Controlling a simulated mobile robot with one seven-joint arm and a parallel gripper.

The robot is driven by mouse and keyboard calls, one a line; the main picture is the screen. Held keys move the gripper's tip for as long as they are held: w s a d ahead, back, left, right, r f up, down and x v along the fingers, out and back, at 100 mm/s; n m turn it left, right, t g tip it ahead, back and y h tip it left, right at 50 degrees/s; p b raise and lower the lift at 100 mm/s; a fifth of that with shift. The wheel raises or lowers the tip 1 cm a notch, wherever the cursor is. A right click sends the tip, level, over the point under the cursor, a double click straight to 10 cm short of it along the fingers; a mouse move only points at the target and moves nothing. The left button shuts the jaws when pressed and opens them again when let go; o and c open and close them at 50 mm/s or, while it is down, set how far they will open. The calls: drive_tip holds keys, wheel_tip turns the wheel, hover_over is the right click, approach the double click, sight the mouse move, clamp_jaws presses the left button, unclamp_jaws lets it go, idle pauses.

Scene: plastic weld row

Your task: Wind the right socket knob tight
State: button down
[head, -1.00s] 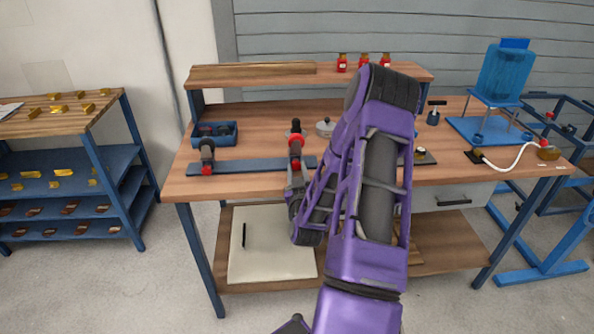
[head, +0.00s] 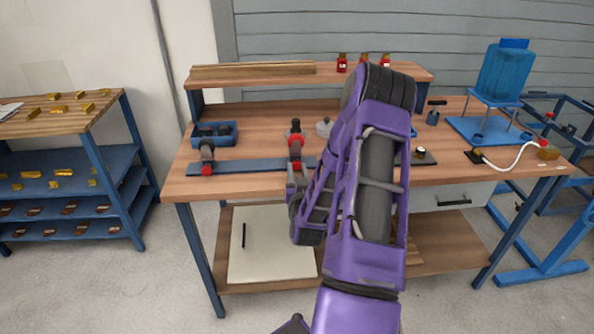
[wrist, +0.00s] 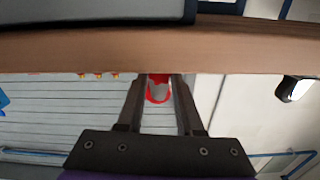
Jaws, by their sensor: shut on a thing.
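The blue bar (head: 250,165) lies along the front of the workbench and carries two sockets. The left socket (head: 206,150) has a dark body with a red knob (head: 207,169) facing the front. The right socket (head: 296,128) has a dark top and red parts (head: 295,142). My gripper (head: 297,166) comes up to the right socket from the front, just beside my purple arm. In the wrist view, my gripper (wrist: 159,95) has its two fingers on either side of a red and grey round part, the right knob (wrist: 158,79). The knob's grip is largely hidden in the head view.
A blue bin (head: 228,141) sits behind the left socket. A grey round lidded piece (head: 324,127) stands right of the right socket. Red-capped jars (head: 363,60) stand on the raised shelf. A small black-knobbed plate (head: 421,155) lies right of my arm.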

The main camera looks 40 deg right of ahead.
drive_tip(key=m, duration=0.3)
drive_tip(key=shift+m, duration=0.3)
drive_tip(key=shift+d+m, duration=0.1)
drive_tip(key=shift+m, duration=1.6)
drive_tip(key=c, duration=0.5)
unclamp_jaws()
drive_tip(key=shift+c, duration=0.2)
drive_tip(key=shift+s, duration=0.1)
